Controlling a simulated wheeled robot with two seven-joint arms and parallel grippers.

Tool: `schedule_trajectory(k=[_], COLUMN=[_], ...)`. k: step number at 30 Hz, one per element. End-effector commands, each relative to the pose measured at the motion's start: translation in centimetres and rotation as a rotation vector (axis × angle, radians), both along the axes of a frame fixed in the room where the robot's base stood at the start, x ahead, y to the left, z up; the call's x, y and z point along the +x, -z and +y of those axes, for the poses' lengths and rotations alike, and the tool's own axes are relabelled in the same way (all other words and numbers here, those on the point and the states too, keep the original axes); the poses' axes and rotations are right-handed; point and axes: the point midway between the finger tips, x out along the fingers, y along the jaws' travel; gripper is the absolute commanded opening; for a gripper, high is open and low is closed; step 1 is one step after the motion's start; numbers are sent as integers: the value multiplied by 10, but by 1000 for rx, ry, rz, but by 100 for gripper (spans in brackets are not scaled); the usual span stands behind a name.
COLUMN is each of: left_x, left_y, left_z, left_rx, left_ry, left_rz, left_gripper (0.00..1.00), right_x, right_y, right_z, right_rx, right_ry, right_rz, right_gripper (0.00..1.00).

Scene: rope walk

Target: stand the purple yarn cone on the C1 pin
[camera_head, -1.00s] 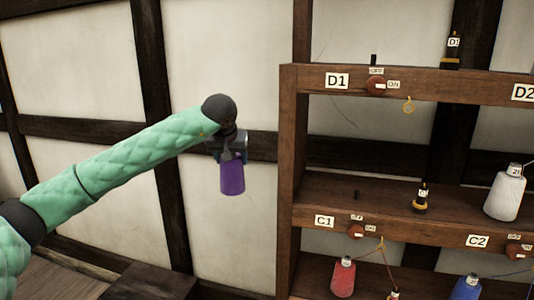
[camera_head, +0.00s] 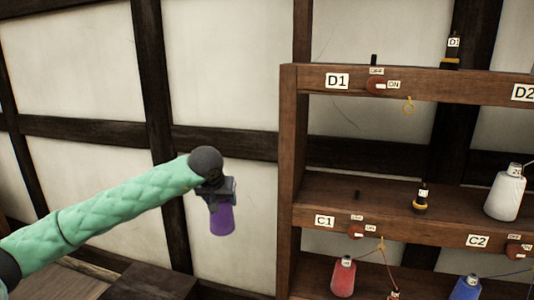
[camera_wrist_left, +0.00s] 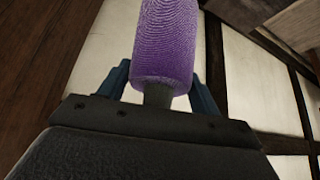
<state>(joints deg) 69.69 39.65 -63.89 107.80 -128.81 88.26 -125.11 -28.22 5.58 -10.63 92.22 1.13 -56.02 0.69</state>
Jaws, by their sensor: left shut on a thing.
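The purple yarn cone (camera_head: 222,220) hangs below my left gripper (camera_head: 221,203), in front of the pale wall and left of the rack. The gripper is shut on it. In the left wrist view the cone (camera_wrist_left: 165,40) stands out between the two blue fingers (camera_wrist_left: 160,95). The C1 label (camera_head: 324,221) is on the front edge of the rack's middle shelf. The cone is left of this pin and a little lower in the picture. My right gripper is not in view.
The rack's left upright (camera_head: 287,165) stands between the cone and the C1 place. A red knob (camera_head: 356,231), a small black and yellow post (camera_head: 422,199) and a white cone (camera_head: 505,196) are along the shelf. Red (camera_head: 343,277) and blue (camera_head: 466,289) cones stand below.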

Motion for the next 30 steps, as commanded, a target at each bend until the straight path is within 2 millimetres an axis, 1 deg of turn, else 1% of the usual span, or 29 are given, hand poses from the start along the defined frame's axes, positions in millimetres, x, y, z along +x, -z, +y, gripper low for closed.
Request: schedule_trajectory(k=[1,3,6,9,18,25,30], left_x=[2,3,5,5,5,6,5], left_y=[0,1,1,1,1,0,0], left_z=[15,32,50,59,64,64,64], left_rx=[0,1,1,0,1,2,1], left_ry=[-18,-37,-60,-72,-77,-76,-77], left_rz=[0,0,-1,-1,-1,-2,-1], left_gripper=[22,22,22,22,22,22,22], right_x=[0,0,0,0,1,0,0], right_y=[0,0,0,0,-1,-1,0], right_z=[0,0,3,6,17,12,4], right_rx=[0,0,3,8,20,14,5], right_ry=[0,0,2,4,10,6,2], right_rz=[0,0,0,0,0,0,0], right_gripper=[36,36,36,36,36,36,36])
